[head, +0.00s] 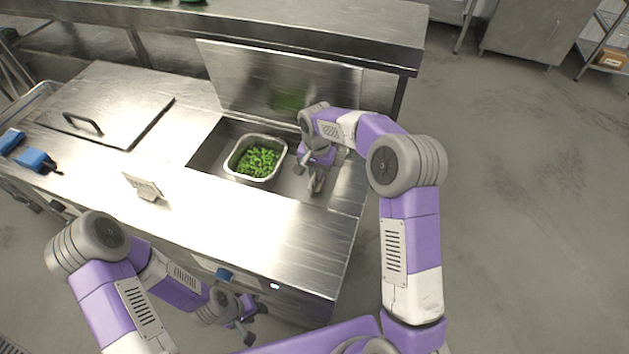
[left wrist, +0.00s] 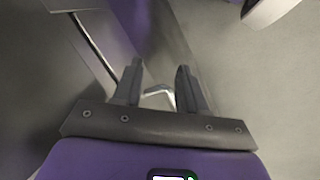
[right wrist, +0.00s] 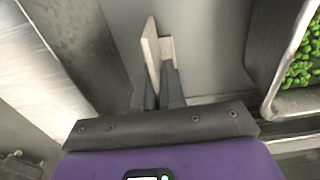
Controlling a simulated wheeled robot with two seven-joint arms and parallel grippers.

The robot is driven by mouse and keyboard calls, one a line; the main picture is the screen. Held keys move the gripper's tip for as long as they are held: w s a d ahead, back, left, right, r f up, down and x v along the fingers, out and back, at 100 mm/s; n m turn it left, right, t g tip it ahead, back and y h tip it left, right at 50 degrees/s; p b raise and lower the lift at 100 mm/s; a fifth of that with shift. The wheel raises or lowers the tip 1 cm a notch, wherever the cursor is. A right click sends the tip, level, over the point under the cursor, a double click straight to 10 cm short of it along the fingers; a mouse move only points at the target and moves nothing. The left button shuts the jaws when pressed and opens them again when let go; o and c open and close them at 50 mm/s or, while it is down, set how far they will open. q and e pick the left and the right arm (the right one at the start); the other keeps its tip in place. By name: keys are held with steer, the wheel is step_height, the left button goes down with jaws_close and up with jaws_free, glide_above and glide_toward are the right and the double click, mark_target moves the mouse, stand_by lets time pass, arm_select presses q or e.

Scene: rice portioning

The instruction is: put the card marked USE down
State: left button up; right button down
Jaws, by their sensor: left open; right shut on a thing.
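My right gripper (head: 318,172) is down in the recessed well of the counter, to the right of the metal pan (head: 231,164) of green pieces. It is shut on a thin pale card (right wrist: 151,50), seen nearly edge-on in the right wrist view, so its marking cannot be read. Whether the card touches the well floor, I cannot tell. Another small card on a stand (head: 143,186) stands on the counter to the left; its print is too small to read. My left gripper (head: 246,322) is low in front of the counter, open and empty between its fingers (left wrist: 160,90).
The well's raised lid (head: 280,80) stands behind the pan. A closed lid with a handle (head: 110,105) covers the counter's left part. Blue-handled items (head: 36,160) lie at the far left.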

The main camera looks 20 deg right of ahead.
steer(key=shift+f, duration=1.65)
steer(key=shift+f+b, duration=0.1)
steer(key=shift+b, duration=0.2)
steer(key=shift+f, duration=0.15)
steer(key=c, duration=1.2)
jaws_free()
steer(key=shift+c, duration=0.2)
step_height(320, 180, up, 13)
steer(key=p, duration=0.3)
steer(key=shift+f, duration=0.2)
